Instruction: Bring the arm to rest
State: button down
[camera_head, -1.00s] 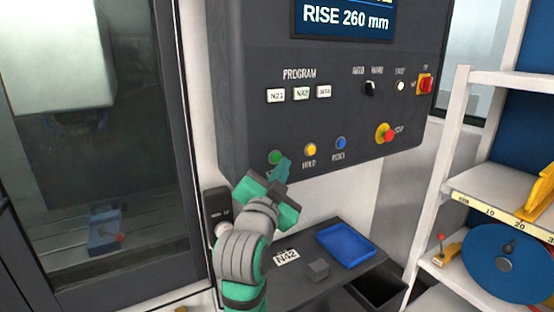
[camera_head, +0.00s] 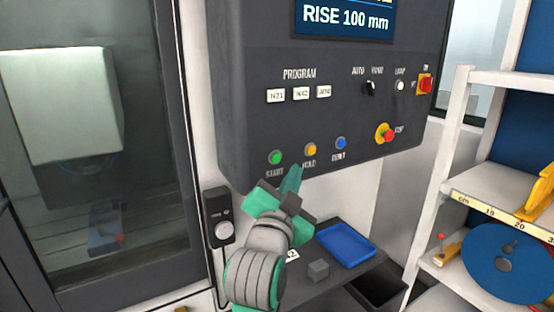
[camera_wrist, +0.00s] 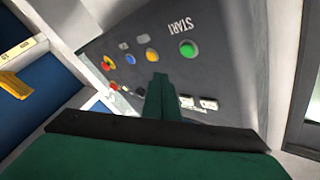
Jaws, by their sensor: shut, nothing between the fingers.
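My gripper (camera_head: 292,180) is in front of the lower edge of the dark control panel (camera_head: 250,125), just below the coloured buttons. Its fingers are shut and empty, pointing up toward the panel. In the wrist view my gripper (camera_wrist: 158,85) points at the panel's button row. The green START button (camera_head: 275,157) lies up and left of the fingertips in the head view; it also shows in the wrist view (camera_wrist: 188,49). The yellow HOLD button (camera_head: 310,149) and blue button (camera_head: 340,143) are close by. The fingers look apart from all buttons.
A shelf (camera_head: 512,78) with a blue disc (camera_head: 503,262) and yellow parts stands at right. A ledge below the panel holds a blue tray (camera_head: 345,244) and a grey block (camera_head: 318,270). A small black box with a grey knob (camera_head: 224,230) hangs left of my arm.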

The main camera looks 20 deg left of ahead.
dwell(0.4)
jog(key=d+f+n, duration=0.1)
jog(key=d+f, duration=0.1)
jog(key=f, duration=0.7)
jog(key=d+f+n, duration=0.2)
jog(key=f, duration=0.7)
jog(key=s+d+f+n+g, duration=0.1)
jog(key=s+d+f, duration=0.3)
jog(key=s+f, duration=0.6)
jog(key=s+d+f+n+g, duration=0.1)
jog(key=s+d+f, duration=0.45)
jog(key=f, duration=0.85)
jog(key=s+d+f+g+h, duration=0.1)
jog(key=s+d+f, duration=0.1)
jog(key=s, duration=1.1)
jog(key=s+d+f+n+g+h, duration=0.1)
jog(key=s+d+f, duration=0.2)
jog(key=s, duration=1.1)
jog(key=shift+s+d, duration=0.15)
jog(key=shift+s, duration=0.05)
jog(key=shift+f, duration=0.1)
dwell(0.4)
